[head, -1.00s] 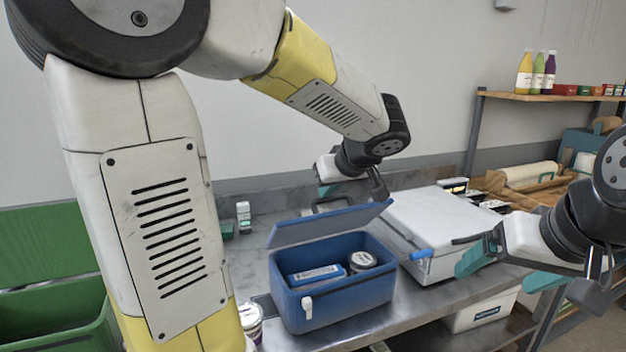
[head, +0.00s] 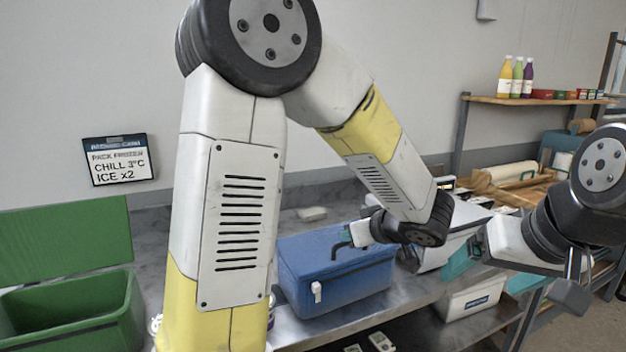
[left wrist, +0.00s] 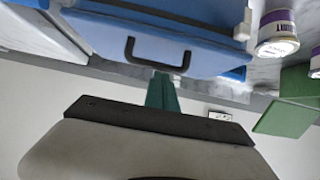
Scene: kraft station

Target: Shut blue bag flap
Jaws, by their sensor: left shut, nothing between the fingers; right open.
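The blue bag (head: 345,285) stands on the steel counter in the head view, with a white latch on its front. Its flap (head: 315,250) lies down over the top, and the contents are hidden. The blue bag (left wrist: 200,52) with its dark handle (left wrist: 158,55) also shows in the left wrist view. My left gripper (head: 347,238) is shut and empty, at the top of the flap near the handle; I cannot tell whether it touches. Its teal fingers (left wrist: 162,92) show just by the handle. My right gripper (head: 465,258) is open and empty, right of the bag.
A white box (head: 440,250) stands just right of the bag, partly behind my arms. An open green bin (head: 75,315) is at the left. A shelf (head: 540,99) with bottles is at the back right. A labelled tub (left wrist: 278,35) is beside the bag.

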